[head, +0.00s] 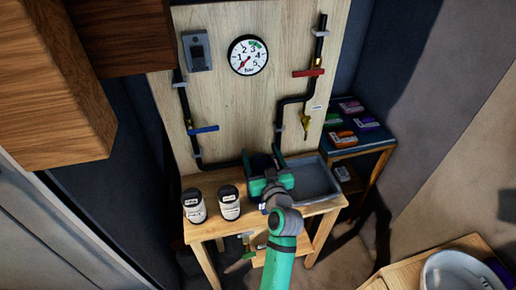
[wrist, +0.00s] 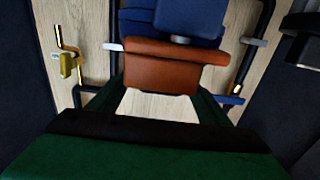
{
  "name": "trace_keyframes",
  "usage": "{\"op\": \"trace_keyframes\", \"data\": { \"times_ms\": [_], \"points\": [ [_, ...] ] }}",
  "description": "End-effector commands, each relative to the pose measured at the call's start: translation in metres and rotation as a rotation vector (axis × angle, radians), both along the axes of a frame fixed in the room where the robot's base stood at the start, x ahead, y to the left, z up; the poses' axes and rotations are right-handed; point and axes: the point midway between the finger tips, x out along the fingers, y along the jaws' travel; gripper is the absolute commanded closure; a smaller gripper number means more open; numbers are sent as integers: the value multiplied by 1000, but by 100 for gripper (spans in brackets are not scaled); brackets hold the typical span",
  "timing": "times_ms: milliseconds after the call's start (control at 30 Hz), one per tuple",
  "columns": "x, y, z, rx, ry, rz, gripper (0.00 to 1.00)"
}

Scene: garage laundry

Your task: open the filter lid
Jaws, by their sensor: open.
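A blue housing (wrist: 145,22) with an orange-brown block (wrist: 175,65) along its edge shows in the wrist view. The block appears to be the filter lid, and I see no clear gap between it and the housing. My gripper (wrist: 160,103) is open, with one finger toward each end of the block's near edge. Pale board shows between the fingers; I cannot tell whether they touch the block. In the head view my gripper (head: 262,157) is at the board's lower edge, above the bench, and largely hides the filter.
The wooden board (head: 235,105) carries a gauge (head: 248,55), black pipes, a blue handle (head: 203,129), a red handle (head: 309,72) and a yellow tap (head: 306,124). Two jars (head: 194,206) (head: 229,204) stand left on the bench, and a grey basin (head: 315,180) is beside my gripper.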

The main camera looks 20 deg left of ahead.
Motion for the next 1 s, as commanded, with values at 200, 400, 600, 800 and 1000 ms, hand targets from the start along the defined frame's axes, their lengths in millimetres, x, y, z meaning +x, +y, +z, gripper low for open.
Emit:
{"op": "trace_keyframes", "data": {
  "times_ms": [200, 400, 600, 800, 1000],
  "points": [
    [18, 12, 0, 1, -1, 0, 29],
    [21, 16, 0, 0, 0, 2, 29],
    [21, 17, 0, 0, 0, 4, 36],
    [21, 18, 0, 0, 0, 4, 84],
    [22, 19, 1, -5, 5, 6, 87]
  ]
}}
